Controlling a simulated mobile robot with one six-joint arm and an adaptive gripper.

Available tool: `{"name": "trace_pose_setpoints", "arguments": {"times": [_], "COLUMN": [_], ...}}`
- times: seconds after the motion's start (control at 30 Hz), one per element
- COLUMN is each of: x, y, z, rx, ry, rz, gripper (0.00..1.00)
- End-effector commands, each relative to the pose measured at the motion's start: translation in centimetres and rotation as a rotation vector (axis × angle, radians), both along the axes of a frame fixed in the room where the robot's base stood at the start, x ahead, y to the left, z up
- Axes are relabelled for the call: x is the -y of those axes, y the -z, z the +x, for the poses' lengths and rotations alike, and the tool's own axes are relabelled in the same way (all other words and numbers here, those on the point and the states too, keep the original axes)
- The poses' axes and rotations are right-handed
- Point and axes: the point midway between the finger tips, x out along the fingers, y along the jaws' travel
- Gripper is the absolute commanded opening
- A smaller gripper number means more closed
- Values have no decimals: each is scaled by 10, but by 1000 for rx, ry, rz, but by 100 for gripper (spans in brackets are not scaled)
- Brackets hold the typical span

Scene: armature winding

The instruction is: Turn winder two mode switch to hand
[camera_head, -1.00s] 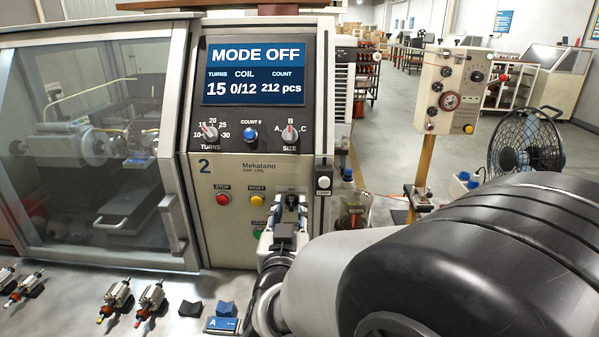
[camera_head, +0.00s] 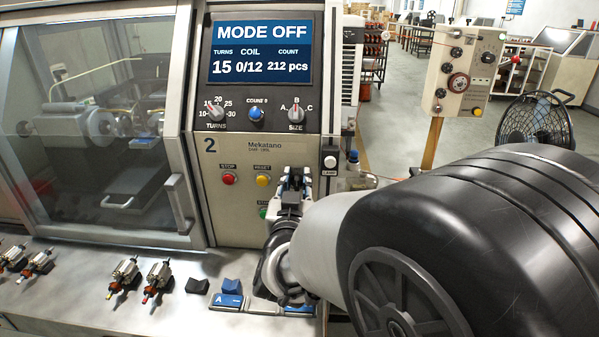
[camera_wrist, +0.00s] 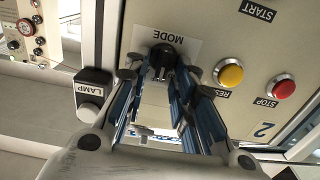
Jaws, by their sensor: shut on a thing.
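Winder two's front panel (camera_head: 235,215) carries the number 2 and a screen (camera_head: 262,52) reading MODE OFF. The mode switch (camera_wrist: 164,57) is a black knob under the MODE label (camera_wrist: 169,37), which appears upside down in the wrist view. My gripper (camera_wrist: 161,75) is at the panel with its two fingers around the knob, closed on it. In the head view my gripper (camera_head: 294,180) covers the switch, right of the yellow reset button (camera_head: 263,180).
The red stop button (camera_head: 228,178) and a partly covered green button (camera_head: 263,212) are close by. A lamp switch (camera_head: 330,162) sits at the panel's right edge. Armatures (camera_head: 124,275) and a blue block marked A (camera_head: 230,300) lie on the bench below.

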Motion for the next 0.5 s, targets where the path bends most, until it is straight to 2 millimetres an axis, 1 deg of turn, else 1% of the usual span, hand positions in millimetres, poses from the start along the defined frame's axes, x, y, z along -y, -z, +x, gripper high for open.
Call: {"name": "trace_pose_setpoints", "arguments": {"times": [0.27, 0.5], "x": [0, -2], "y": [0, -1], "z": [0, 0], "rx": [-1, -4], "ry": [0, 0], "rz": [-20, -132], "gripper": [0, 0]}}
